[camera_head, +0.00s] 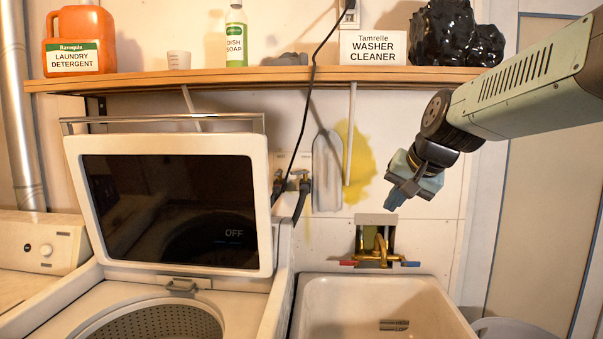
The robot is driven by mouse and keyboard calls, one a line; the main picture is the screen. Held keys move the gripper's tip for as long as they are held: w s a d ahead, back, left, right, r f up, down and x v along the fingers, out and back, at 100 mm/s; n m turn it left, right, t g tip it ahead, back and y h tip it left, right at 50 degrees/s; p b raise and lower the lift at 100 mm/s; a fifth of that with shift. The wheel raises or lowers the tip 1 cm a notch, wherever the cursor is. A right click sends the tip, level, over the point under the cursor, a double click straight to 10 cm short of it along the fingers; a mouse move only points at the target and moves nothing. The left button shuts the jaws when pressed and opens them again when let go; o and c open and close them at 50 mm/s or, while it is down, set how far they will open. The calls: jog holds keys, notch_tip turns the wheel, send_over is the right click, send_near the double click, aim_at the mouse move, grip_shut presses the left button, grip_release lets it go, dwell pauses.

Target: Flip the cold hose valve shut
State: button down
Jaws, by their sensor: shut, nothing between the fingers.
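Two small hose valves with dark hoses are on the wall behind the right edge of the washer lid. The left valve (279,179) and the right valve (304,178) sit side by side under small wall labels too small to read surely, so I cannot tell for certain which is cold. My gripper (394,203) is shut and empty, pointing down and left. It is to the right of both valves, above the sink faucet, and touches nothing that I can see. The valve handles' exact positions are too small to tell.
The open washer lid (170,205) stands left of the valves. A black cord (313,75) hangs from the outlet past them. A grey paddle-shaped thing (326,175) hangs just right. A brass faucet (380,250) with red and blue handles is above the sink (375,283). A shelf (250,77) runs overhead.

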jog(key=w+a+r+m+t+y, duration=0.15)
jog(key=w+a, duration=0.25)
jog(key=w, duration=0.6)
jog(key=w+a+r+m+y, duration=0.1)
jog(key=w+a+m, duration=0.25)
jog(key=w, duration=0.65)
jog(key=w+a+r+m+t+y, duration=0.15)
jog(key=w+a, duration=0.35)
jog(key=w, duration=0.5)
jog(key=shift+m, duration=0.35)
jog(key=x, duration=1.2)
jog(key=shift+w+a, duration=0.75)
jog(key=shift+w, duration=0.25)
jog(key=shift+a, duration=0.15)
jog(key=shift+d, duration=0.2)
